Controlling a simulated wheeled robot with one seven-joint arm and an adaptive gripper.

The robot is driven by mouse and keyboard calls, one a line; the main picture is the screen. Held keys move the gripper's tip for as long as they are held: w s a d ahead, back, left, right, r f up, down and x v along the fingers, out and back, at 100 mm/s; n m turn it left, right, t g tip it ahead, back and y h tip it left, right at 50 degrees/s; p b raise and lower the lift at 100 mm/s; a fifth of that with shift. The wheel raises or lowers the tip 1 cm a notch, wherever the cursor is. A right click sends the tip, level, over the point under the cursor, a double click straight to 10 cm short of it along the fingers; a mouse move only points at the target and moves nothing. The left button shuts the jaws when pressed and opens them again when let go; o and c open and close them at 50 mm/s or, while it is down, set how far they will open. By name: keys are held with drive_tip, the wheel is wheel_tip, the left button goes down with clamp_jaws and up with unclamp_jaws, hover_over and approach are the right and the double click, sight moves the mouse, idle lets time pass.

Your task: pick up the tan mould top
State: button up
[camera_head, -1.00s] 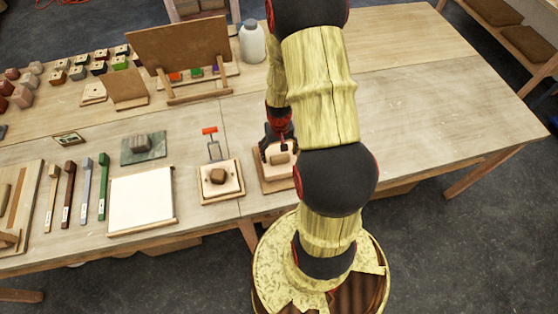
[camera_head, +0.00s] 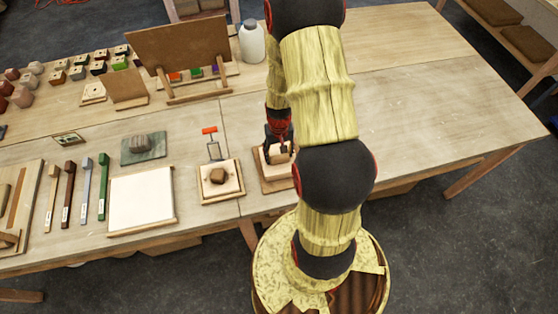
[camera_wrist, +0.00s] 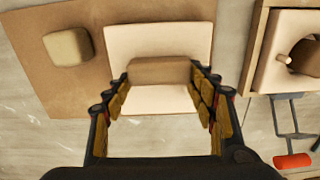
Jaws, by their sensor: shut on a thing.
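The tan mould top (camera_wrist: 160,70) shows in the wrist view as a tan block between my fingertips, with pale cream faces above and below it. My gripper (camera_wrist: 160,92) is shut on it, one finger at each end. In the head view my gripper (camera_head: 279,145) points down over the right-hand brown board, with a pale cream block (camera_head: 277,156) right under its fingers. The arm and fingers partly hide the block there. I cannot tell how far the mould top is clear of what lies below.
A small tan block (camera_wrist: 68,47) lies on the brown board (camera_wrist: 40,88). Just left stands another pale mould on a board (camera_head: 220,178), with a red-handled tool (camera_head: 210,131) behind it. A white panel (camera_head: 140,200) lies farther left. The table's right side is clear.

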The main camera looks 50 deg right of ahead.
drive_tip(key=c, duration=1)
clamp_jaws()
drive_tip(key=shift+r, duration=0.1)
